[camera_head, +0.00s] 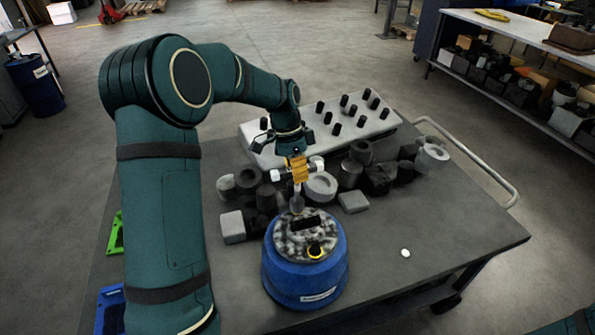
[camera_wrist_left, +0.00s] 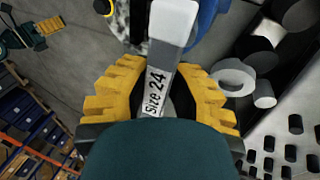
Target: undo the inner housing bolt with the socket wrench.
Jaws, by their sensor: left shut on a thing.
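The socket wrench (camera_wrist_left: 155,90) is a grey bar with a "Size 24" label. My left gripper (camera_head: 297,170) is shut on it, its yellow fingers (camera_wrist_left: 205,95) on both sides of the bar. In the head view the wrench (camera_head: 297,199) hangs down at the far rim of the blue housing (camera_head: 300,282); I cannot tell whether it touches. The housing has a mottled grey top with a dark slot and a yellow-ringed part (camera_head: 315,250). The inner bolt cannot be made out. In the wrist view a small teal-and-yellow shape, likely my right gripper (camera_wrist_left: 46,34), shows far off.
The housing stands on a dark table (camera_head: 400,275). Several grey and black parts (camera_head: 350,176) lie behind it, with a pale tray of black pegs (camera_head: 378,126) further back. A small white object (camera_head: 405,253) lies to the right, where the table is mostly clear.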

